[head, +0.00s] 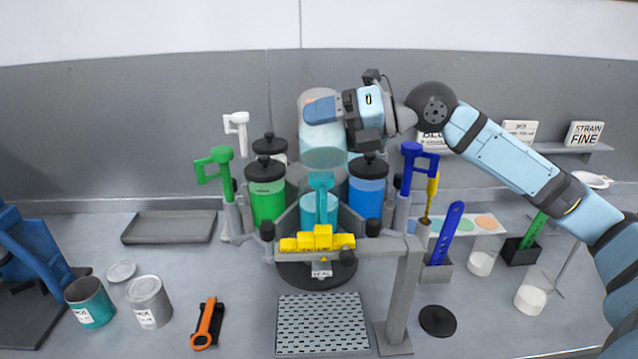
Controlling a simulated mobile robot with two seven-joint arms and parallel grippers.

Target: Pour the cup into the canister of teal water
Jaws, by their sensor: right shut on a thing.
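My right gripper (345,110) reaches in from the right and is shut on a clear cup (323,138). It holds the cup high over the carousel, above the teal canister. The cup looks pale blue inside; I cannot tell how far it is tilted or whether anything flows from it. The canister of teal water (319,208) stands at the front of the carousel, without a black lid, with a teal paddle handle (321,182) over it. My left gripper is not in view.
Lidded green (267,198) and blue (367,195) canisters flank the teal one. Green (214,165), white and dark blue (412,160) handles stand around. A yellow block (318,241) sits on the front bar. Cans, a grey tray (170,228) and a grate (322,325) lie on the table.

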